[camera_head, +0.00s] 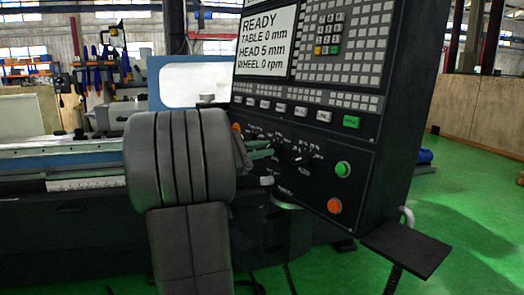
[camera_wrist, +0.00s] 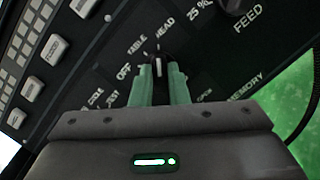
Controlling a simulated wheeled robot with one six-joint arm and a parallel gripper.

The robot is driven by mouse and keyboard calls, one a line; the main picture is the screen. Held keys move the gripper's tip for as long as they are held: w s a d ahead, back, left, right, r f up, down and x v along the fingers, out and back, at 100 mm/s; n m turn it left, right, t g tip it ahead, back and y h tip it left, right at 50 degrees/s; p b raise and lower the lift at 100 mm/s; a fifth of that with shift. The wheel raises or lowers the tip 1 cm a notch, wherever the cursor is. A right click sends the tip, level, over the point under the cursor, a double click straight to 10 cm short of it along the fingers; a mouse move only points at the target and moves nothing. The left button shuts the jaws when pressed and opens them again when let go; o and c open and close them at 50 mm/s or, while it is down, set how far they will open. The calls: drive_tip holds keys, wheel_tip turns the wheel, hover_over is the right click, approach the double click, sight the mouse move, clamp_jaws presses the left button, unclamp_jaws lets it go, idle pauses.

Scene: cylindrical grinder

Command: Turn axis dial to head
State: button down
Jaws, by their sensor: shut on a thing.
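The axis dial (camera_wrist: 158,62) is a small dark knob with a white line on the control panel (camera_wrist: 100,60). The labels OFF, TABLE and HEAD (camera_wrist: 166,27) are printed around it. In the wrist view the white line points roughly upward, toward the TABLE and HEAD side; I cannot tell exactly which mark it meets. My gripper (camera_wrist: 158,86) has its pale green fingers shut on the knob, one on each side. In the head view my gripper (camera_head: 264,149) reaches the lower panel from the left, and my wrist hides part of it; the dial is hard to make out there.
A green button (camera_head: 342,169) and an orange button (camera_head: 334,206) are right of my gripper. A FEED knob (camera_wrist: 236,5) is close by. A dark shelf (camera_head: 408,247) juts out below right.

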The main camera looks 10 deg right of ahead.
drive_tip(key=c, duration=1.4)
unclamp_jaws()
drive_tip(key=shift+a, duration=0.1)
drive_tip(key=v, duration=1.3)
drive_tip(key=shift+a, duration=0.35)
drive_tip(key=x, duration=1.4)
drive_tip(key=shift+s, duration=0.15)
drive_tip(key=shift+a, duration=0.15)
